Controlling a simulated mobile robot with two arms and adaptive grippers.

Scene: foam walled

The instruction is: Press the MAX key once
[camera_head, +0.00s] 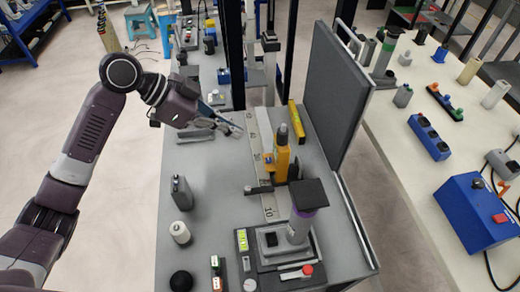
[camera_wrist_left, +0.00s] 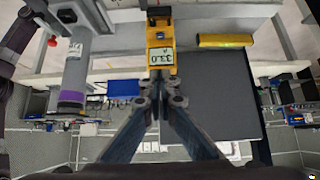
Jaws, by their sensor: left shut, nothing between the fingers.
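A yellow instrument (camera_head: 283,158) with a dark top stands upright in the middle of the grey bench, beside a long ruler. In the left wrist view the yellow instrument (camera_wrist_left: 158,36) shows a light display with dark digits. No key marked MAX can be read in either view. My left gripper (camera_head: 236,128) is shut and empty, in the air to the left of the instrument in the head view. In the left wrist view its fingertips (camera_wrist_left: 160,82) meet just below the display; they appear apart from the instrument. My right gripper is not in view.
A grey cylinder with a purple band (camera_head: 301,222) stands nearer on the bench. A yellow level (camera_head: 297,121) lies beside the upright dark foam panel (camera_head: 333,88). A dark can (camera_head: 181,192) and white bottle (camera_head: 180,233) stand at left. The bench between them and the ruler is clear.

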